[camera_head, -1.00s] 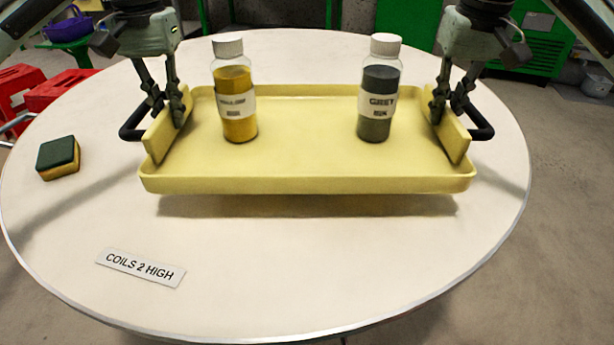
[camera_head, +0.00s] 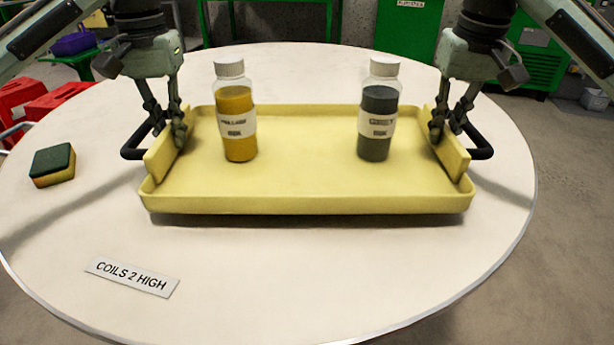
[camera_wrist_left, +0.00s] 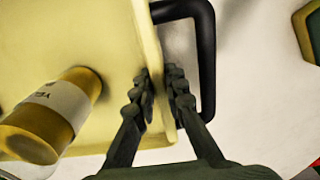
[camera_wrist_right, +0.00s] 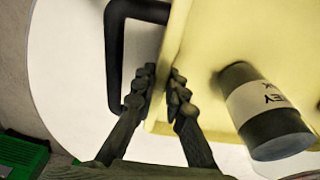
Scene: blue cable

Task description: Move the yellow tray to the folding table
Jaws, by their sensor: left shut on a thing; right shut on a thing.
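The yellow tray (camera_head: 305,204) is level above the round white table (camera_head: 330,290), with a thin shadow under its front edge; I cannot tell whether it touches. A yellow-filled bottle (camera_head: 238,122) and a grey-filled bottle (camera_head: 379,122) stand upright in it. My left gripper (camera_head: 168,125) is shut on the tray's left end wall, beside the black handle. My right gripper (camera_head: 447,125) is shut on the right end wall. In the left wrist view the fingers (camera_wrist_left: 160,95) straddle the wall (camera_wrist_left: 155,50); the right wrist view shows the same grip (camera_wrist_right: 164,92).
A green and yellow sponge (camera_head: 53,165) lies at the table's left. A label reading "COILS 2 HIGH" (camera_head: 132,277) lies at front left. Red crates (camera_head: 40,102) stand beyond the left edge. Green cabinets (camera_head: 408,30) are behind.

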